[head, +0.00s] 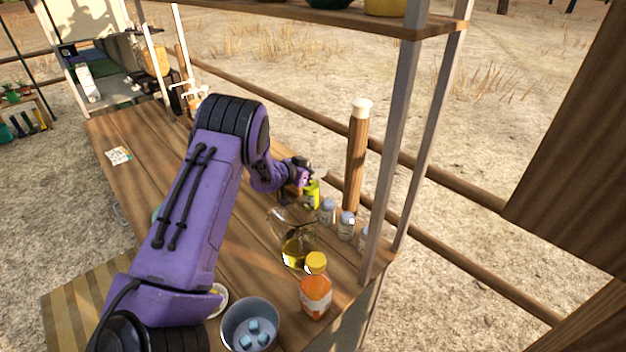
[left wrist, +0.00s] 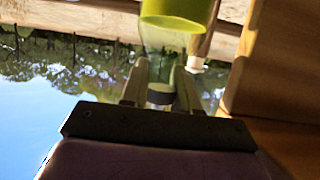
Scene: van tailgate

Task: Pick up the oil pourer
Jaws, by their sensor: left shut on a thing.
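The oil pourer (head: 312,194) shows in the head view as a small yellow-green shape just below my left gripper (head: 302,178). In the left wrist view the oil pourer (left wrist: 168,48) has a clear glass part and a bright yellow-green part at the top of the picture. The fingers of my left gripper (left wrist: 160,92) are shut on its narrow end, where a dark band shows between them. In the head view my wrist hides part of the grip. I cannot tell whether the pourer touches the table. My right gripper is not in view.
A glass jug (head: 298,248) with yellow liquid stands close to the pourer. An orange bottle (head: 316,290) and a grey bucket (head: 250,322) stand nearer. A shelf (head: 330,14) hangs above the wooden table (head: 125,185).

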